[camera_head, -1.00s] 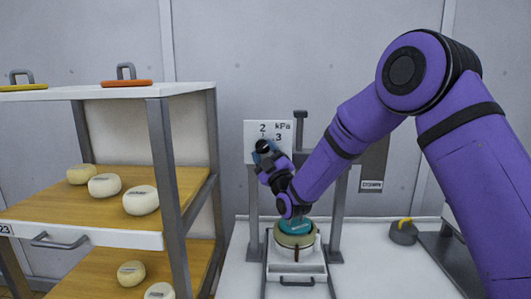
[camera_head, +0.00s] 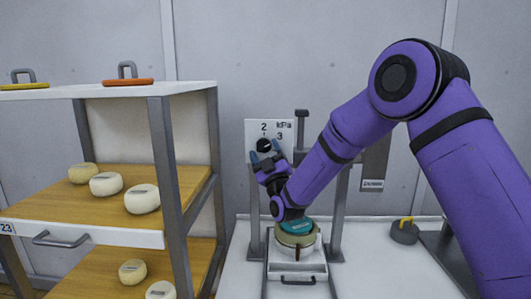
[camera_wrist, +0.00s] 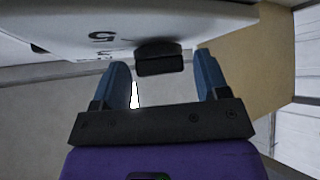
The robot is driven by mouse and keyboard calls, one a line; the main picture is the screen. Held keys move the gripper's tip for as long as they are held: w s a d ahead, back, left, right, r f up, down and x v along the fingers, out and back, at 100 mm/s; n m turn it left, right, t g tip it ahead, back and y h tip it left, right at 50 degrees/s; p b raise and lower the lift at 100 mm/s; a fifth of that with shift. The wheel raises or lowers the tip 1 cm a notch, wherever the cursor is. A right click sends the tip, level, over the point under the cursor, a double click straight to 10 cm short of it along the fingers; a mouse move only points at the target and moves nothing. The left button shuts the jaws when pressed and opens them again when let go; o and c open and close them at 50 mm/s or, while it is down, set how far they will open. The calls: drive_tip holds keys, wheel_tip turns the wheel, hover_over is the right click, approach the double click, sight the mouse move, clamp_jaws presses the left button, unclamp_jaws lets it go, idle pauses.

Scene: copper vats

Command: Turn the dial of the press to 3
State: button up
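The press dial is a black knob (camera_head: 264,145) on a white panel (camera_head: 285,128) marked 2, 3 and kPa. Which mark the knob points to is too small to tell. My gripper (camera_head: 266,159) is just below the knob in the head view, with its blue fingers pointing up at the panel. In the wrist view my gripper (camera_wrist: 160,68) is open. The knob (camera_wrist: 160,58) shows between the two fingertips, with a gap on each side. The press (camera_head: 338,215) stands on a white table, with a teal-topped round mould (camera_head: 296,227) under my wrist.
A shelf rack (camera_head: 165,165) with several pale cheeses stands close on the left. Orange (camera_head: 127,82) and yellow lids lie on its top. A grey weight with a yellow handle (camera_head: 405,231) sits on the table (camera_head: 375,270) at right.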

drive_tip(key=shift+o, duration=0.2)
drive_tip(key=v, duration=1)
drive_tip(key=shift+s+f, duration=0.2)
drive_tip(key=shift+s, duration=0.15)
drive_tip(key=shift+d, duration=0.15)
drive_tip(key=d+r+m+g+h, duration=0.25)
drive_tip(key=d+r+g, duration=0.25)
drive_tip(key=d+r, duration=0.3)
drive_tip(key=s+d+r+m+g+h, duration=0.3)
drive_tip(key=s+d+r+g+h, duration=0.15)
drive_tip(key=s+d, duration=0.3)
drive_tip(key=s+d+m+g+h, duration=0.1)
drive_tip(key=s+d, duration=0.3)
drive_tip(key=s, duration=0.6)
drive_tip(key=s+d+f+m+g+h, duration=0.1)
drive_tip(key=s+d+m+g, duration=0.3)
drive_tip(key=s, duration=0.5)
drive_tip(key=s+d+f+m+g+h, duration=0.1)
drive_tip(key=s+d+m+g, duration=0.1)
drive_tip(key=s, duration=0.8)
drive_tip(key=shift+s+d+f+g+h, duration=0.15)
drive_tip(key=shift+s+d+g+h, duration=0.25)
drive_tip(key=shift+d+g, duration=0.6)
